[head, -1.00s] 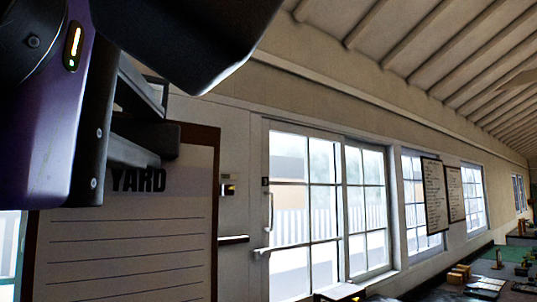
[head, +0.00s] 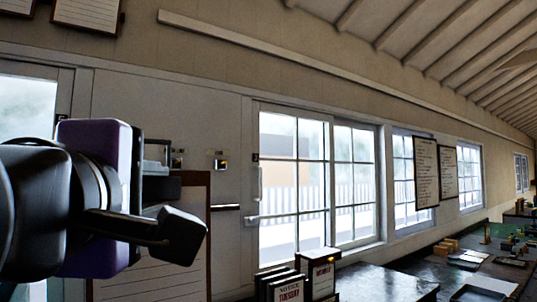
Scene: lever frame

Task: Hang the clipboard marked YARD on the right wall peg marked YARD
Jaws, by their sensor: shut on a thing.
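The clipboard (head: 150,262), a brown board with a lined white sheet, hangs upright from my gripper (head: 160,185) at the lower left of the head view. My gripper is shut on its top edge. My wrist and finger hide the top of the sheet, where the marking YARD showed earlier. Behind it on the pale wall is a small dark fitting with a yellowish part (head: 220,163), just right of the clipboard's top. A similar fitting (head: 178,158) shows just above my gripper. These may be pegs; I cannot read any marking on them. The clipboard appears apart from both.
A glazed door (head: 290,190) with a push bar stands right of the clipboard. A dark counter (head: 385,283) runs right. Framed sheets (head: 88,12) hang high at upper left.

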